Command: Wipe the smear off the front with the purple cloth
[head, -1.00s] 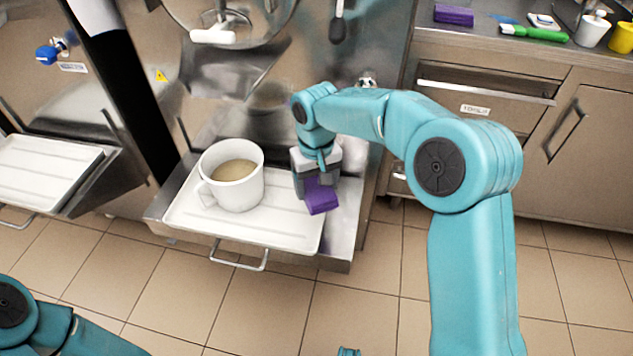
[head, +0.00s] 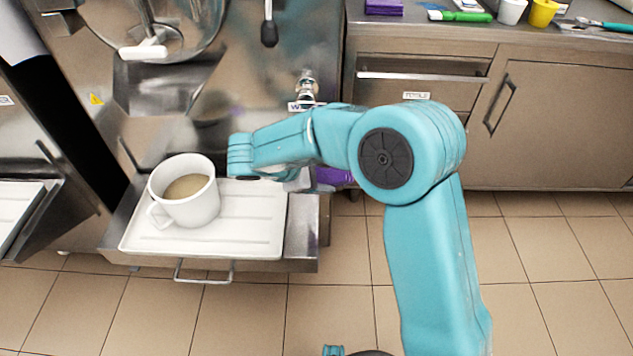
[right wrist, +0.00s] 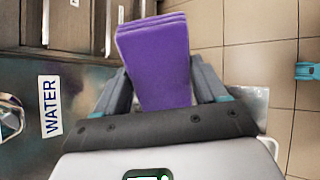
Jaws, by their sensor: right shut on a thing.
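A purple cloth (right wrist: 155,62) is held folded between the two fingers of my right gripper (right wrist: 160,85) in the right wrist view. In the head view, part of the cloth (head: 334,176) shows behind my right arm, right of the drip tray and in front of the steel cabinet. My right gripper (head: 300,180) is mostly hidden there by its own arm. The freezer's steel front (head: 240,75) stands behind the tray, with mottled reflections; I cannot make out a clear smear on it. My left gripper is not in view.
A white mug (head: 186,205) of tan liquid stands on the white tray (head: 265,215). A water tap (head: 306,88) and a black-knobbed lever (head: 269,32) stick out of the front. Another purple folded cloth (head: 384,7) lies on the counter at the upper right.

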